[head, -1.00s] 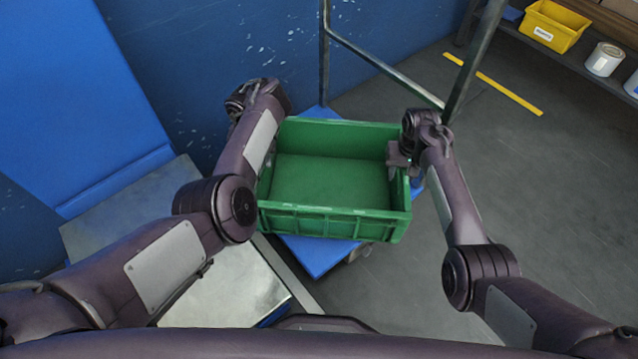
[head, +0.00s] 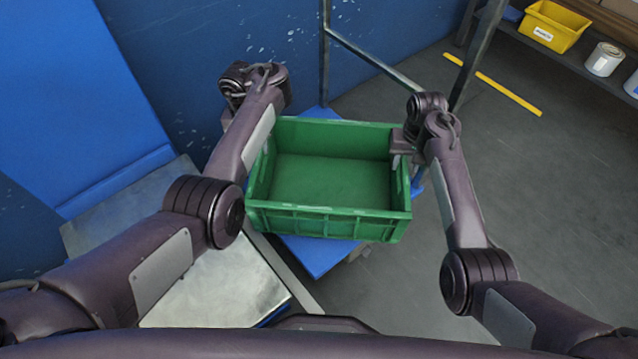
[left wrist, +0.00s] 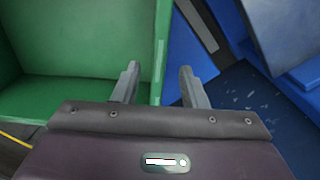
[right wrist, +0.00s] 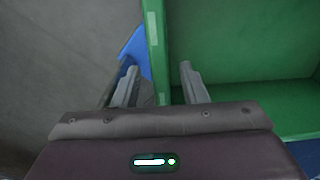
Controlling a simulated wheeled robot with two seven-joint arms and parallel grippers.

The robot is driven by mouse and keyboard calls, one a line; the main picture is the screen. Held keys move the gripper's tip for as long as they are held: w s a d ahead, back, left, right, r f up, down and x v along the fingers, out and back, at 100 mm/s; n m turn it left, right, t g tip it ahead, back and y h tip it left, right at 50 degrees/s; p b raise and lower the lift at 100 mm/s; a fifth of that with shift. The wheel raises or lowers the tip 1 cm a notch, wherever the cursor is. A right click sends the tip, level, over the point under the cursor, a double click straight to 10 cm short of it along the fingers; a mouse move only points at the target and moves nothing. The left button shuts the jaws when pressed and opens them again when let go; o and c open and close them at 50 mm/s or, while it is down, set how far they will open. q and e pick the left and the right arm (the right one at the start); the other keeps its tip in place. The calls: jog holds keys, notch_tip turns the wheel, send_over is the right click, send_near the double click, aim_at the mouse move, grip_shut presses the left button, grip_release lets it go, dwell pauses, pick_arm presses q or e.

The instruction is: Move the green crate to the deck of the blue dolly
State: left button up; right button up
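The green crate (head: 330,180) is upright, empty and over the blue deck of the dolly (head: 318,257). It appears to rest there, but the contact underneath is hidden. My left gripper (left wrist: 158,84) is open above the crate's left wall, one finger to each side of the rim in the left wrist view. Its fingertips are hidden in the head view. My right gripper (right wrist: 159,82) is open at the right wall, its fingers apart with the rim between them in the right wrist view. In the head view it shows at the crate's right rim (head: 400,144).
The dolly's grey metal handle frame (head: 375,62) rises behind the crate. A metal-topped surface (head: 215,285) lies at front left, with blue panels and a blue wall beyond. A shelf at upper right holds a yellow bin (head: 552,27) and a white can (head: 604,60). Grey floor is clear on the right.

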jog(key=shift+r, duration=1.35)
